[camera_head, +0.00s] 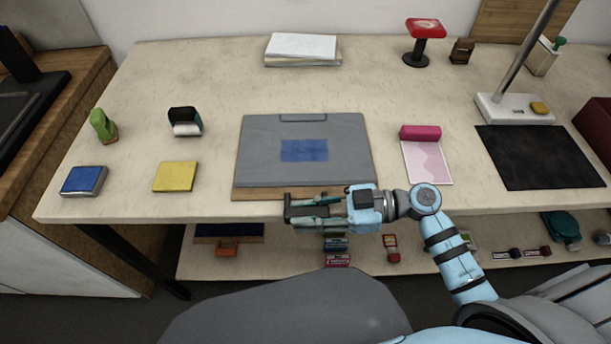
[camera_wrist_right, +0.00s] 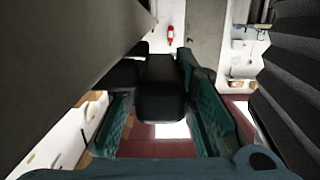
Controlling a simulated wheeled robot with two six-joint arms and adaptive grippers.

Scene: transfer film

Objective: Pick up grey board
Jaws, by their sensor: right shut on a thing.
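The grey board (camera_head: 257,150) lies flat on the table, with a brown strip along its front edge and a blue rectangle (camera_head: 304,150) on its middle. My left gripper is not in view.
A yellow pad (camera_head: 175,176) and a blue pad (camera_head: 83,181) lie left of the board. A pink-topped sheet (camera_head: 427,165) and a black mat (camera_head: 540,158) lie right. A stack of white sheets (camera_head: 302,47) is behind. The lower shelf (camera_head: 300,262) holds small items.

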